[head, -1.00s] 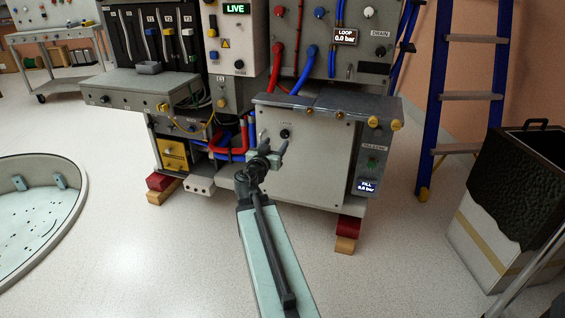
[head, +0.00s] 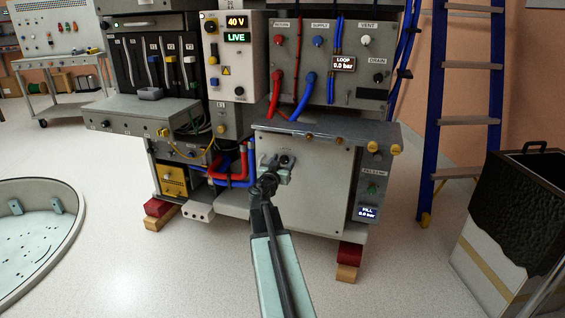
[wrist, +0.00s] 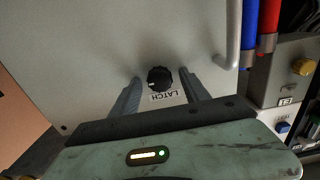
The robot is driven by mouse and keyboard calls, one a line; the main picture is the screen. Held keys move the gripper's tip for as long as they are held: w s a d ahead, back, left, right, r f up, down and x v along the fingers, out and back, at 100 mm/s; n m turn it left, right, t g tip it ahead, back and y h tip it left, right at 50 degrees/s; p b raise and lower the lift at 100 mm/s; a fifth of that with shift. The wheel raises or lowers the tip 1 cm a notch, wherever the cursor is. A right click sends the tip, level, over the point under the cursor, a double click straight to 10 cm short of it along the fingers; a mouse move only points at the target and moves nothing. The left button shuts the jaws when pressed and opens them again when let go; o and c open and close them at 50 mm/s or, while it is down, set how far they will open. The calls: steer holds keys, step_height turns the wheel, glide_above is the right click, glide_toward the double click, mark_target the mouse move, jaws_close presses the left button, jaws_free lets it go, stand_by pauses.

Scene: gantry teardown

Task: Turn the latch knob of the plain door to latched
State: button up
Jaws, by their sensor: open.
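The plain door (head: 318,188) is the grey-white front panel of the machine's lower cabinet. Its black latch knob (wrist: 160,79) shows in the wrist view with a white mark on its left side and a LATCH label (wrist: 163,97) by it. In the head view the knob (head: 285,159) sits near the door's upper left. My gripper (wrist: 162,90) is open, its two fingers on either side of the knob's line. I cannot tell whether they touch it. In the head view my gripper (head: 279,165) is in front of the knob and partly covers the label area.
Red and blue hoses (head: 228,170) run left of the door. A grey shelf edge (head: 330,128) overhangs the door. A blue ladder (head: 434,120) and a black-topped bin (head: 515,200) stand at the right. A round basin (head: 40,235) lies at the left. Floor between is clear.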

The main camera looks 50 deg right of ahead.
jaws_close()
steer(key=shift+a+n, duration=0.1)
steer(key=shift+n, duration=0.3)
steer(key=n, duration=0.3)
steer(key=shift+w+n, duration=0.1)
steer(key=shift+n, duration=0.3)
steer(key=n, duration=0.4)
steer(key=shift+n, duration=0.3)
steer(key=n, duration=0.4)
steer(key=shift+f, duration=0.1)
steer(key=n, duration=0.4)
steer(key=shift+n, duration=0.3)
